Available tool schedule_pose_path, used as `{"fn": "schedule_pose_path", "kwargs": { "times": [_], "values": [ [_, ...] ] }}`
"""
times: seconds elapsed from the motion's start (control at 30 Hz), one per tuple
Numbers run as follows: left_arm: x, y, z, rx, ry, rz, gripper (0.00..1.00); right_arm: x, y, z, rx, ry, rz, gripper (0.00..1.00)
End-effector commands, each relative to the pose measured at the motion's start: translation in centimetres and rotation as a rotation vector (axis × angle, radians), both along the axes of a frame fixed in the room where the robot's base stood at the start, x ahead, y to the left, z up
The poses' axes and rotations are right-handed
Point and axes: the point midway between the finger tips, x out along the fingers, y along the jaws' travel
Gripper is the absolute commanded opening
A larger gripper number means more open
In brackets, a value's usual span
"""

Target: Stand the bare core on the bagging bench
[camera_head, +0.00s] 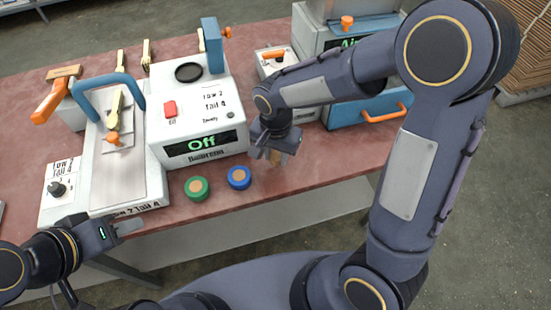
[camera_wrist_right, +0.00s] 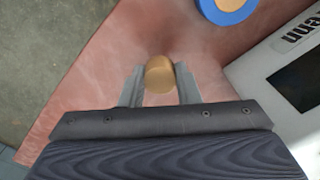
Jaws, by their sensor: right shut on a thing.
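The bare core, a small tan wooden cylinder (camera_wrist_right: 160,74), is between the fingers of my right gripper (camera_wrist_right: 160,88), which is shut on it.
A green roll (camera_head: 196,188) and a blue roll (camera_head: 239,178) lie left of the core. Behind them stands a white machine reading "Off" (camera_head: 195,115). A flat press with a blue handle (camera_head: 115,150) is further left. A blue-fronted box (camera_head: 365,110) stands right. The front right bench is clear.

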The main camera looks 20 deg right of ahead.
Motion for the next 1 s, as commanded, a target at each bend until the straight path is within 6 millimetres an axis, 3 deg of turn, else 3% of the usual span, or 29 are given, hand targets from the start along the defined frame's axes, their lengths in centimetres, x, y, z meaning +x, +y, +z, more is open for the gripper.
{"fn": "schedule_pose_path", "kwargs": {
  "times": [0.17,0.57,0.6,0.77,1.0],
  "values": [
    [0.0,0.0,-0.2,0.0,0.0,0.0,0.36,-0.2,0.1,-2.4,-0.001,0.005,0.002,0.07],
    [0.0,0.0,-0.7,0.0,0.0,0.0,0.36,-0.2,0.1,-3.0,0.0,0.002,0.002,0.07],
    [0.0,0.0,-0.7,0.0,0.0,0.0,0.36,-0.2,0.1,-3.0,0.0,0.002,0.002,0.31],
    [0.0,0.0,-0.5,0.0,0.0,0.0,0.36,-0.2,0.1,-2.9,0.0,0.002,0.002,0.51],
    [0.0,0.0,-0.5,0.0,0.0,0.0,0.36,-0.2,0.1,-2.9,0.0,0.002,0.001,0.51]
  ]
}}
